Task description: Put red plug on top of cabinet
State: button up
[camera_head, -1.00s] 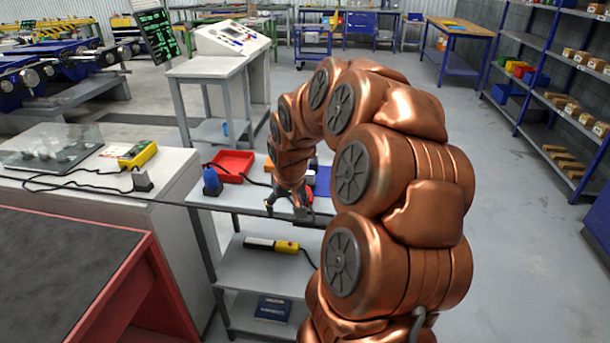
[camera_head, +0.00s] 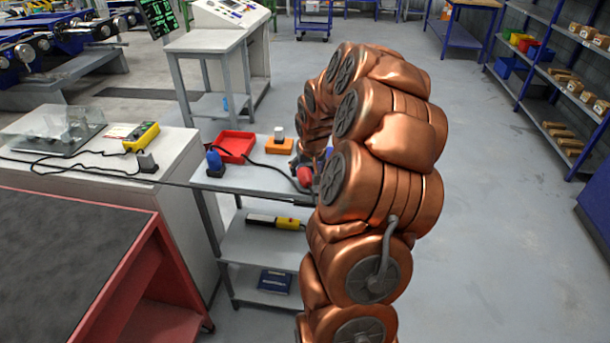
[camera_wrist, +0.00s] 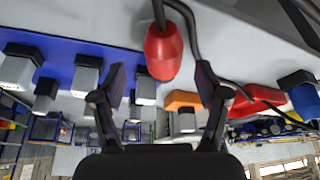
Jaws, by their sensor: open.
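The red plug (camera_head: 304,177) shows at the right part of the grey runout table (camera_head: 240,181), partly beside my arm. In the wrist view the red plug (camera_wrist: 163,50) has a black cable and lies ahead of my gripper (camera_wrist: 161,76), between the lines of its two fingers. My gripper is open, with nothing between the fingers; whether it touches the plug I cannot tell. In the head view my arm hides most of the gripper. A white cabinet (camera_head: 178,170) stands left of the table, with a yellow meter (camera_head: 142,136) and a clear case (camera_head: 52,130) on its top.
A blue plug (camera_head: 214,163), a red tray (camera_head: 236,146) and an orange block (camera_head: 279,146) stand on the table. The wrist view shows several grey and black blocks on a blue mat (camera_wrist: 118,55). A red-edged dark bench (camera_head: 60,245) is nearest, front left. The floor at right is free.

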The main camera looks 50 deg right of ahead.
aim_at(305, 172)
jog(key=shift+w+f+p, duration=0.45)
jog(key=shift+f, duration=0.1)
jog(key=shift+p+x, duration=0.35)
jog(key=shift+x, duration=0.95)
grip_shut()
